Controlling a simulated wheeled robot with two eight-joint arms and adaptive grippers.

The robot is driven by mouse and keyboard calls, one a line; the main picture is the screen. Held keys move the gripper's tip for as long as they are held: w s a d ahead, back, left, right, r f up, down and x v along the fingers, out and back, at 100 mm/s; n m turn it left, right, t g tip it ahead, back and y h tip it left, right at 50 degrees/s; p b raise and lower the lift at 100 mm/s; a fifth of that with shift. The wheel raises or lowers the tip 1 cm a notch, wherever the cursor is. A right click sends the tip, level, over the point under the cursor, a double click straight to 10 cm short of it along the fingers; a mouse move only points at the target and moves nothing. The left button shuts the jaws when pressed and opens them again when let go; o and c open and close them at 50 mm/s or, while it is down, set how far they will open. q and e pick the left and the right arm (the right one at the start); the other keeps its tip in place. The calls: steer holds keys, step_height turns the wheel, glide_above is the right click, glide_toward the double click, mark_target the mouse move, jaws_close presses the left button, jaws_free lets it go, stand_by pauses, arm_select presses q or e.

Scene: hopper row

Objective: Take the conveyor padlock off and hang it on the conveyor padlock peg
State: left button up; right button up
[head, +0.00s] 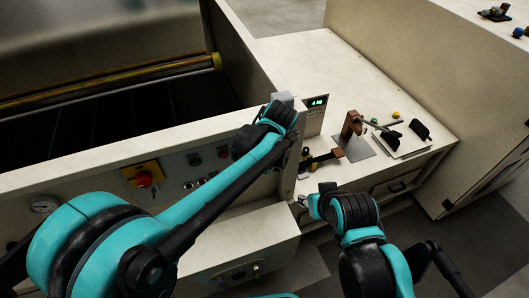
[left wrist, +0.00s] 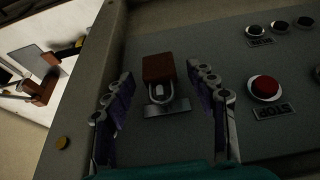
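A red-brown padlock (left wrist: 158,68) with a grey shackle sits at a metal hasp plate (left wrist: 167,109) on the dark panel in the left wrist view. The padlock is hidden behind my arm in the head view. My left gripper (left wrist: 161,76) is open, with one finger on each side of the padlock and a visible gap to both.
A red button (left wrist: 265,88) and several dark knobs are right of the padlock. In the head view, a red emergency button (head: 144,180) is on the panel. A brown block on a stand (head: 352,124) and black-handled items (head: 388,138) occupy the right counter.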

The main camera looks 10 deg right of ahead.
arm_select(q)
steer(key=v, duration=1.2)
steer(key=s+a+f+m+t, duration=0.1)
steer(key=s+a+f, duration=0.2)
steer(key=a, duration=0.5)
steer(key=s+a+f+m+t+b, duration=0.1)
steer(key=s+a+f, duration=0.2)
steer(key=s+a, duration=0.3)
steer(key=s+a+f+h, duration=0.1)
steer(key=s+a+f, duration=0.3)
steer(key=a, duration=0.8)
steer(key=shift+s+m+t, duration=0.4)
steer(key=shift+s, duration=0.2)
steer(key=shift+c, duration=0.2)
